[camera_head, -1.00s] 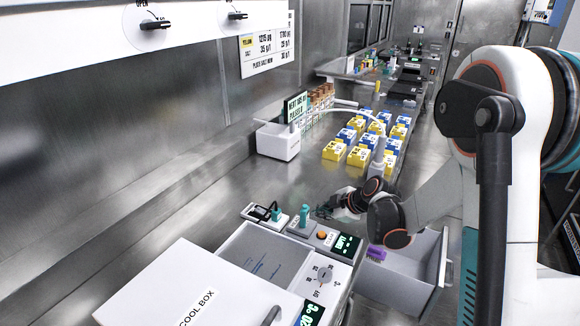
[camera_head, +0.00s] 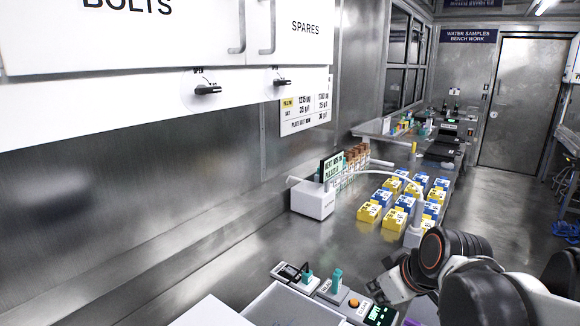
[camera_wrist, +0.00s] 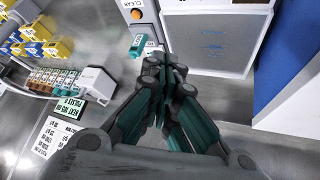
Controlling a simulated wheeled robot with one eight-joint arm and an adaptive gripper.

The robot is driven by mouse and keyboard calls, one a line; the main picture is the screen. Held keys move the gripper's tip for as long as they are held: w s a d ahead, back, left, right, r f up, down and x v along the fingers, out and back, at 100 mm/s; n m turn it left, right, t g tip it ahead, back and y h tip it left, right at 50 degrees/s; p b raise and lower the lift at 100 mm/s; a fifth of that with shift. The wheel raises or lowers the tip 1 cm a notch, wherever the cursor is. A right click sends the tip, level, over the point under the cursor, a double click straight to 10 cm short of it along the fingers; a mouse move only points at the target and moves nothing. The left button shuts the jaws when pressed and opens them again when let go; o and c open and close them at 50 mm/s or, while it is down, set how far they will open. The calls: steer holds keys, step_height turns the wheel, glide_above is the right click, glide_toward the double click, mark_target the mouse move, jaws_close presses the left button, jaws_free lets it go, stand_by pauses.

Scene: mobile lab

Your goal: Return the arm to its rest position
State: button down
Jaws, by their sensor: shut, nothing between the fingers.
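My gripper (camera_wrist: 165,75) is shut and empty in the wrist view, with its dark fingertips together. In the head view my gripper (camera_head: 392,284) is partly hidden behind my arm's dark joints at the lower right. It is above the bench near the small device with the orange button.
Yellow and blue boxes (camera_head: 397,205) stand in rows on the bench, beside a white device with a green screen (camera_head: 313,199). The cool box (camera_head: 208,314) is at the bottom edge. Wall cabinets (camera_head: 120,35) overhang the left. The aisle floor (camera_head: 510,215) is clear.

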steer(key=s+d+m+h, duration=0.1)
steer(key=s+m, duration=0.5)
steer(key=s, duration=0.7)
steer(key=shift+s+d+r+h, duration=0.2)
steer(key=shift+d+h, duration=0.15)
steer(key=shift+h, duration=0.15)
